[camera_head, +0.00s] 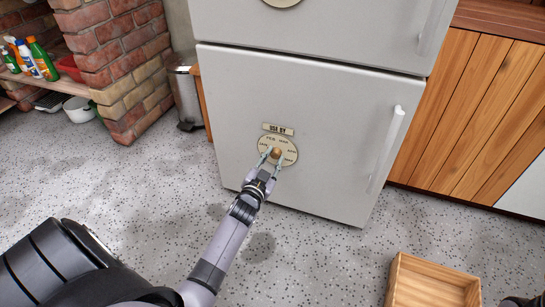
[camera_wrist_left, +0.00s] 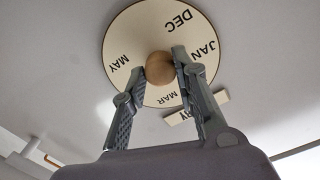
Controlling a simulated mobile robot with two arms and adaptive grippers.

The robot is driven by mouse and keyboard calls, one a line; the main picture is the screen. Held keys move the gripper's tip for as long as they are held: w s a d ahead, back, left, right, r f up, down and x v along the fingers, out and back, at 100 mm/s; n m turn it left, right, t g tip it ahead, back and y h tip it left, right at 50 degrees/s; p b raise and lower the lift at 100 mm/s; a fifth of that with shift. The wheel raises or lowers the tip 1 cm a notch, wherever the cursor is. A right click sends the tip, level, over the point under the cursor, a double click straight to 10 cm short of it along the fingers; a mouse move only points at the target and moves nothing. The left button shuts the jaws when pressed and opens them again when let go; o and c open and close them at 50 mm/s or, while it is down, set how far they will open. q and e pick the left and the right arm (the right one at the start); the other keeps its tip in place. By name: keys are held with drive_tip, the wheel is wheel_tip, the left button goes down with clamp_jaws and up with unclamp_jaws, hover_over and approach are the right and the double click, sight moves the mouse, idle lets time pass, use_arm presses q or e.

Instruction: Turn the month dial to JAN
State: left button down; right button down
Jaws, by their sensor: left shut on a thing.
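A round cream month dial (camera_head: 289,147) with a brown round knob (camera_head: 276,152) sits on the fridge's lower door, below a USE BY label (camera_head: 277,129). In the head view FEB and MAR stand at the dial's top, just under the label, with JAN at the left and APR at the right. My left gripper (camera_head: 272,158) is shut on the knob. In the left wrist view the fingers stand on either side of the knob (camera_wrist_left: 159,67); the dial (camera_wrist_left: 130,38) shows DEC, JAN, MAR and MAY, and the fingers hide part of it.
The white fridge door (camera_head: 235,100) has a handle (camera_head: 386,148) at its right. A wooden crate (camera_head: 432,279) is on the floor at the lower right. A bin (camera_head: 184,98), a brick pillar (camera_head: 122,60) and a shelf with bottles (camera_head: 42,58) are at the left.

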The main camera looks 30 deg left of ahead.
idle(0.4)
use_arm(q)
drive_tip(key=c, duration=1.3)
unclamp_jaws()
drive_tip(key=v, duration=1.2)
